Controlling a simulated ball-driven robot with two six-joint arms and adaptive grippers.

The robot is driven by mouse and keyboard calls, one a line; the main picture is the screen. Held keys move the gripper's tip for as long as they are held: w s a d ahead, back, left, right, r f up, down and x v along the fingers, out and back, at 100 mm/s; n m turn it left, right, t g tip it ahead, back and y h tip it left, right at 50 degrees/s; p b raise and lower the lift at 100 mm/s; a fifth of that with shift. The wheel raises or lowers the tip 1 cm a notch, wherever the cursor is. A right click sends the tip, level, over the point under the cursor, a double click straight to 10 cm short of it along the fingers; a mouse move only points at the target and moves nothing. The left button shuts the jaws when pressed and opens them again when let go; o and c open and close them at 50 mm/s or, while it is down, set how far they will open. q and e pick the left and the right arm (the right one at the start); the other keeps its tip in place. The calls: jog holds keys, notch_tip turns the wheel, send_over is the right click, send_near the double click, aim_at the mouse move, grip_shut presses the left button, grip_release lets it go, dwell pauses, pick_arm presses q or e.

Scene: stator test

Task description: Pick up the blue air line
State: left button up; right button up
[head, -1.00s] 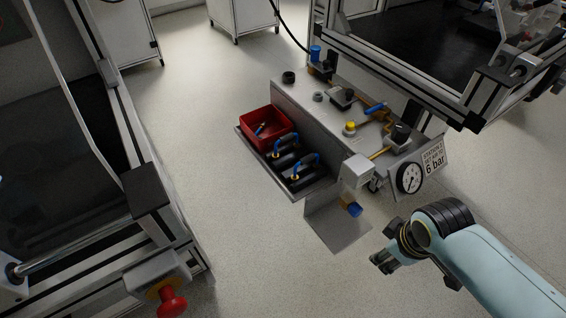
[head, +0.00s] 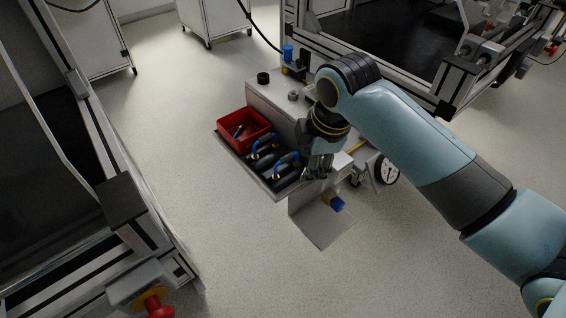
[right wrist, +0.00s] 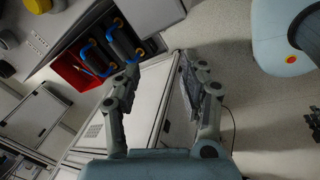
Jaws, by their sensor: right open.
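Two curved blue air lines stand in black holders on a side tray: one nearer the red bin (head: 264,140), the other nearer my gripper (head: 286,158). They also show in the right wrist view as blue loops, at the upper left, one (right wrist: 97,62) lower than the other. I cannot tell which one the task means. My right gripper (head: 318,174) is open and empty, above the metal bench's front, just right of the nearer blue line. Its parted fingers also show in the right wrist view (right wrist: 160,68), with the loops left of them. My left gripper is out of view.
A red bin (head: 229,137) with small parts sits at the tray's far end. My arm hides much of the bench top. Open floor lies left.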

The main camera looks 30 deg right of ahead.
aim_at(285, 158)
jog(key=w+f+n, duration=0.1)
jog(key=w+n, duration=0.1)
jog(key=w, duration=0.1)
jog(key=w+f+n+b, duration=0.1)
jog(key=w+f+n, duration=0.1)
jog(key=w, duration=0.1)
jog(key=w+f+n, duration=0.1)
jog(key=w, duration=0.2)
jog(key=shift+w+d+f+n+y, duration=0.1)
jog(key=shift+w+f+n+y, duration=0.2)
jog(key=shift+n, duration=0.1)
jog(key=x, duration=0.1)
jog(key=b+x, duration=0.1)
jog(key=x, duration=0.1)
jog(key=b+x, duration=0.1)
jog(key=x, duration=0.1)
jog(key=shift+s+d+f, duration=0.3)
jog(key=shift+d+f, duration=0.05)
jog(key=shift+d, duration=0.05)
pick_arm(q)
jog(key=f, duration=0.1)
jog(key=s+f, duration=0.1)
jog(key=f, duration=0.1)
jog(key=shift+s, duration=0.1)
pick_arm(e)
jog(key=shift+r, duration=0.1)
grip_shut()
